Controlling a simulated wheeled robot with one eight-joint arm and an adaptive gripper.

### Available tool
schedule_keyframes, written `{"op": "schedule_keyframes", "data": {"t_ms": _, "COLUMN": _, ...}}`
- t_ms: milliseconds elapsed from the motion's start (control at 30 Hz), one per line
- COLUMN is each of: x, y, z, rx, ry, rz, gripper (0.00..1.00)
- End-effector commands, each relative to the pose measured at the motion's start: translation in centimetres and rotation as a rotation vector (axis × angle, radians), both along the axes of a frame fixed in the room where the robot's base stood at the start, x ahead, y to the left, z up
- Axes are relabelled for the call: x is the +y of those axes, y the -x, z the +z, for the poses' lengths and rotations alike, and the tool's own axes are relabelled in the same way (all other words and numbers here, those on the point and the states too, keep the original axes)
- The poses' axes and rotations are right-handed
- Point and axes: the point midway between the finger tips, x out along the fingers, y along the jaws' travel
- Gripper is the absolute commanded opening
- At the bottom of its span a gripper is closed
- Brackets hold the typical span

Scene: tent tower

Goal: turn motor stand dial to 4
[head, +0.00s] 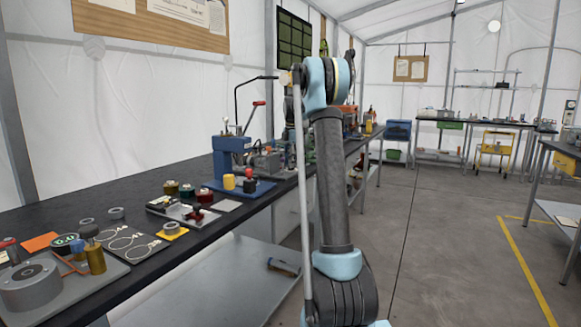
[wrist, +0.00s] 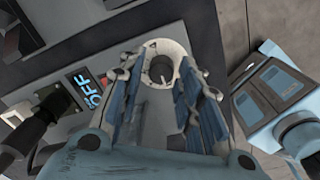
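In the wrist view my gripper (wrist: 164,85) is open, its blue-padded fingers spread apart. A round, pale grey ring with a dark middle and a small light mark, apparently the dial (wrist: 162,64), shows between the fingertips. I cannot tell whether the fingertips touch it. It sits on a grey panel, likely the motor stand (wrist: 95,35). In the head view my arm stands in front of the bench, and my gripper and the dial are hidden or cannot be made out.
A black-topped bench (head: 130,238) runs along the left, with a blue press (head: 230,155), a grey motor-like unit (head: 30,287) and small parts on it. In the wrist view a dark handle (wrist: 35,130) is close at left.

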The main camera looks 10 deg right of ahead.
Motion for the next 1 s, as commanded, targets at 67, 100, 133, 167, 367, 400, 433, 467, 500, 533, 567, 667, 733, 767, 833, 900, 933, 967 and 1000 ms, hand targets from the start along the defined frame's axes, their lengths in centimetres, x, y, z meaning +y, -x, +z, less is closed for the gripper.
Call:
{"op": "schedule_keyframes", "data": {"t_ms": 67, "x": 0.02, "y": -0.04, "z": -0.68, "rx": 0.000, "ry": 0.000, "rz": 0.000, "gripper": 0.32}}
{"op": "schedule_keyframes", "data": {"t_ms": 100, "x": 0.03, "y": -0.04, "z": -0.93, "rx": 0.000, "ry": 0.000, "rz": 0.000, "gripper": 0.32}}
{"op": "schedule_keyframes", "data": {"t_ms": 133, "x": 0.03, "y": -0.04, "z": -1.07, "rx": 0.000, "ry": 0.000, "rz": 0.000, "gripper": 0.32}}
{"op": "schedule_keyframes", "data": {"t_ms": 167, "x": 0.03, "y": -0.05, "z": -1.18, "rx": 0.000, "ry": 0.000, "rz": 0.000, "gripper": 0.32}}
{"op": "schedule_keyframes", "data": {"t_ms": 367, "x": 0.03, "y": -0.04, "z": -1.37, "rx": 0.000, "ry": 0.000, "rz": 0.000, "gripper": 0.32}}
{"op": "schedule_keyframes", "data": {"t_ms": 400, "x": 0.03, "y": -0.04, "z": -1.37, "rx": 0.000, "ry": 0.000, "rz": 0.000, "gripper": 0.32}}
{"op": "schedule_keyframes", "data": {"t_ms": 433, "x": 0.03, "y": -0.04, "z": -1.36, "rx": 0.000, "ry": 0.000, "rz": 0.000, "gripper": 0.32}}
{"op": "schedule_keyframes", "data": {"t_ms": 467, "x": 0.03, "y": -0.04, "z": -1.36, "rx": 0.000, "ry": 0.000, "rz": 0.000, "gripper": 0.32}}
{"op": "schedule_keyframes", "data": {"t_ms": 500, "x": 0.03, "y": -0.04, "z": -1.36, "rx": 0.000, "ry": 0.000, "rz": 0.000, "gripper": 0.28}}
{"op": "schedule_keyframes", "data": {"t_ms": 533, "x": 0.03, "y": -0.04, "z": -1.35, "rx": 0.000, "ry": 0.000, "rz": 0.000, "gripper": 0.21}}
{"op": "schedule_keyframes", "data": {"t_ms": 567, "x": 0.03, "y": -0.04, "z": -1.35, "rx": 0.000, "ry": 0.000, "rz": 0.000, "gripper": 0.14}}
{"op": "schedule_keyframes", "data": {"t_ms": 667, "x": 0.04, "y": -0.08, "z": -1.34, "rx": -0.001, "ry": 0.000, "rz": 0.000, "gripper": 0.00}}
{"op": "schedule_keyframes", "data": {"t_ms": 733, "x": 0.05, "y": -0.12, "z": -1.33, "rx": -0.002, "ry": -0.001, "rz": 0.000, "gripper": 0.00}}
{"op": "schedule_keyframes", "data": {"t_ms": 767, "x": 0.41, "y": -0.14, "z": -1.32, "rx": -0.002, "ry": -0.001, "rz": 0.001, "gripper": 0.00}}
{"op": "schedule_keyframes", "data": {"t_ms": 833, "x": 0.29, "y": -0.17, "z": -1.31, "rx": -0.003, "ry": 0.000, "rz": -0.001, "gripper": 0.00}}
{"op": "schedule_keyframes", "data": {"t_ms": 900, "x": 0.27, "y": -0.21, "z": -1.31, "rx": -0.004, "ry": -0.001, "rz": -0.006, "gripper": 0.00}}
{"op": "schedule_keyframes", "data": {"t_ms": 933, "x": 0.26, "y": -0.22, "z": -1.30, "rx": -0.004, "ry": -0.001, "rz": -0.011, "gripper": 0.00}}
{"op": "schedule_keyframes", "data": {"t_ms": 967, "x": 0.26, "y": -0.23, "z": -1.30, "rx": -0.004, "ry": 0.000, "rz": -0.017, "gripper": 0.00}}
{"op": "schedule_keyframes", "data": {"t_ms": 1000, "x": 0.25, "y": -0.25, "z": -1.30, "rx": -0.005, "ry": -0.001, "rz": -0.028, "gripper": 0.00}}
